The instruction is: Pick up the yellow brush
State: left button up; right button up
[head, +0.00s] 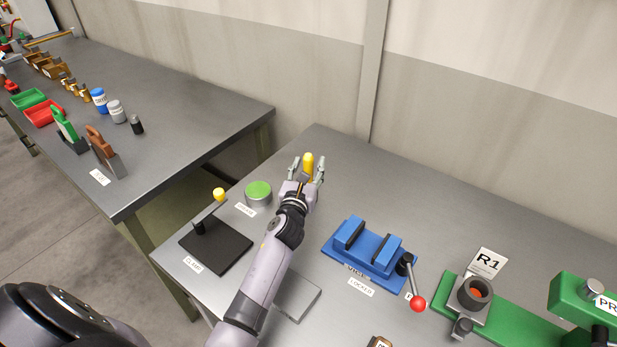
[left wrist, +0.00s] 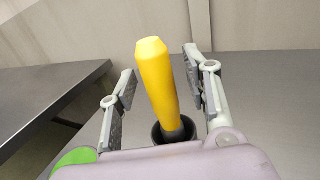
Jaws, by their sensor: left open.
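The yellow brush (head: 308,162) stands near the back corner of the near workbench in the head view. In the left wrist view its yellow handle (left wrist: 157,82) points up, leaning slightly left, with its lower end in a dark round cup (left wrist: 176,134). My left gripper (head: 306,170) is open, with one finger on each side of the handle. In the left wrist view the fingers (left wrist: 163,88) show gaps to the handle on both sides. The brush's lower end is hidden in the cup. My right gripper is not in view.
A green-topped round tin (head: 258,193) stands left of my left gripper. A black clamp plate (head: 218,246) with a yellow-knobbed lever lies nearer the front. A blue vise-like block (head: 368,248) and a green fixture (head: 520,318) are to the right. A wall rises behind the bench.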

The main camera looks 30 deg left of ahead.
pick_arm(q)
jog(key=shift+w, duration=0.1)
jog(key=shift+c, duration=0.5)
grip_shut()
